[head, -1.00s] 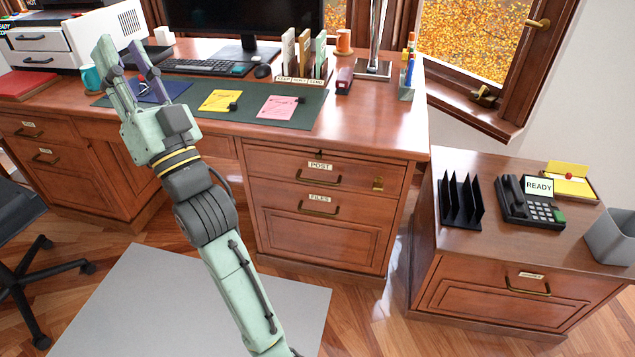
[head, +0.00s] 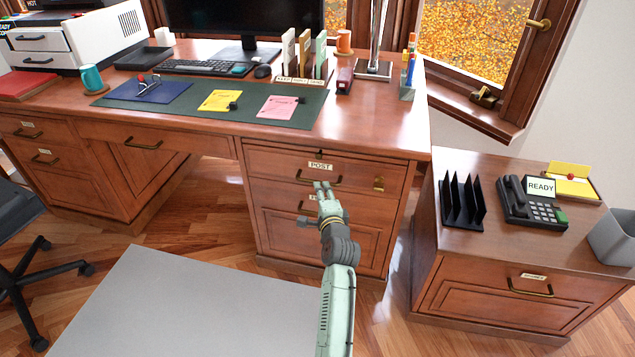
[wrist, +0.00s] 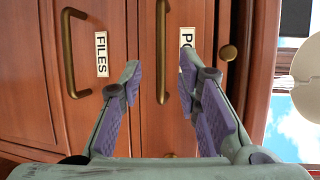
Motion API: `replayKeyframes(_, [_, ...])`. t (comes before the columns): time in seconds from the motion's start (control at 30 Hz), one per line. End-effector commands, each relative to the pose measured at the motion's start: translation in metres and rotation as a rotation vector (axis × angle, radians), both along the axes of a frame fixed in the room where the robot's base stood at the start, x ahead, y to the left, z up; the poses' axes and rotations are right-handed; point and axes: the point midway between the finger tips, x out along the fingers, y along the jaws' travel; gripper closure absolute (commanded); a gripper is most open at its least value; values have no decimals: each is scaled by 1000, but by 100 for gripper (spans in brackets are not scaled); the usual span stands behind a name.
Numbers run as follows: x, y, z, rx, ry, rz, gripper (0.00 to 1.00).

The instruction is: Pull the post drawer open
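The post drawer (head: 275,163) is the top drawer of the desk's right pedestal, and its front looks flush with the desk. Its POST label (head: 320,166) sits above a brass bar handle (head: 302,178). My gripper (head: 323,186) is in front of this handle and hides part of it in the head view. In the wrist view the post handle (wrist: 162,60) runs upright in the gap between my two open fingers (wrist: 160,68). The fingers do not close on it. I cannot tell whether the fingertips touch the drawer front.
The files drawer (head: 275,195) with its own handle (wrist: 66,50) is just below. A brass lock plate (head: 379,183) sits right of the post handle. A side cabinet (head: 500,295) stands to the right. A grey mat (head: 170,300) and open floor lie in front.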

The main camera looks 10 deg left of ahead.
Motion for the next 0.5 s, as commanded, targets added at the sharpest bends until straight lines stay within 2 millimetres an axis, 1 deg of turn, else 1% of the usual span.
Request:
replayKeyframes(0.03, [10,5,0,0,0,2,69])
replayKeyframes(0.1, [23,11,-2,0,-1,2,69])
replayKeyframes(0.23, [43,20,-7,-1,-2,2,69])
replayKeyframes(0.4, [60,26,-10,-2,-3,1,69])
replayKeyframes(0.5, [64,28,-11,-2,-3,1,69])
